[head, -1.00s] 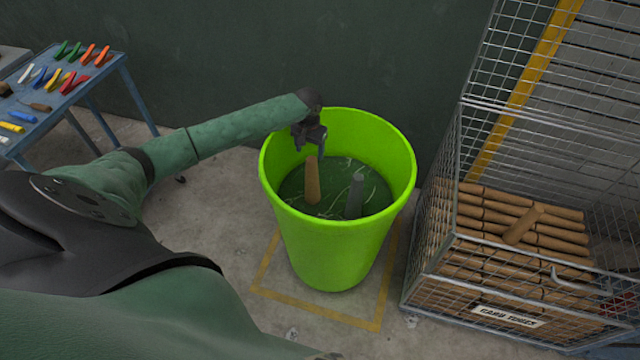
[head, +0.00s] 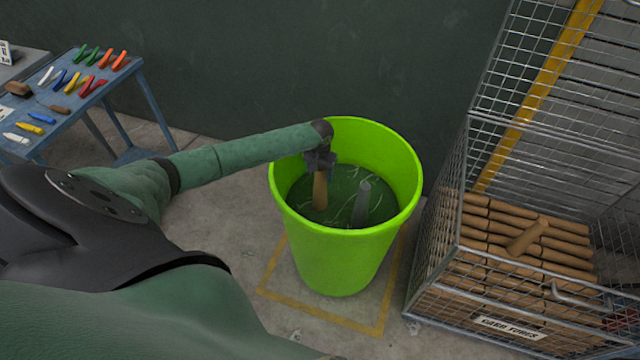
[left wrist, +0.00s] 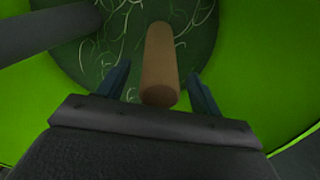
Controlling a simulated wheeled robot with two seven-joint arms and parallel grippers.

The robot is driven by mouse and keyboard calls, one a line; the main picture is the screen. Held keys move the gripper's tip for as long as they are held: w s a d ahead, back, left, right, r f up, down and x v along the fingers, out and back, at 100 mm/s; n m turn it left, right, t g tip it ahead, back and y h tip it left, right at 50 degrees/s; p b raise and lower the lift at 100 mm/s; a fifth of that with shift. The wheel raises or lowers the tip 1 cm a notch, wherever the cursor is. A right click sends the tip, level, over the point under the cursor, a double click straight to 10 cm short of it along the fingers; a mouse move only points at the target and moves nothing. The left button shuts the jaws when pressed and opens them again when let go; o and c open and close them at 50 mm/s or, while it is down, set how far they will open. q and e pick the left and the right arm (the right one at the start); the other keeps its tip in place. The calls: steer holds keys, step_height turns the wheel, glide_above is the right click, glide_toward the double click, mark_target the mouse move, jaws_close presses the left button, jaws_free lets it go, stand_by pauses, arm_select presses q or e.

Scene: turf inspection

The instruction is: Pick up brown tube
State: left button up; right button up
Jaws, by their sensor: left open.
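The brown tube (head: 320,192) stands roughly upright inside the bright green bin (head: 335,258). In the left wrist view the tube (left wrist: 160,68) lies between the two fingers, its near end close to the palm. My left gripper (head: 320,170) is over the tube's top inside the bin, and its fingers (left wrist: 158,88) are open on either side of it with gaps. The tube's top is partly hidden by the gripper in the head view. My right gripper is not in view.
A grey tube (head: 361,204) stands in the bin right of the brown one. A wire cage (head: 440,225) of stacked card tubes (head: 525,262) stands at right. A blue table (head: 88,97) with coloured tools is at left. A dark wall rises behind the bin.

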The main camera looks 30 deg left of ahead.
arm_select(q)
steer(key=shift+f, duration=0.1)
steer(key=c, duration=1.3)
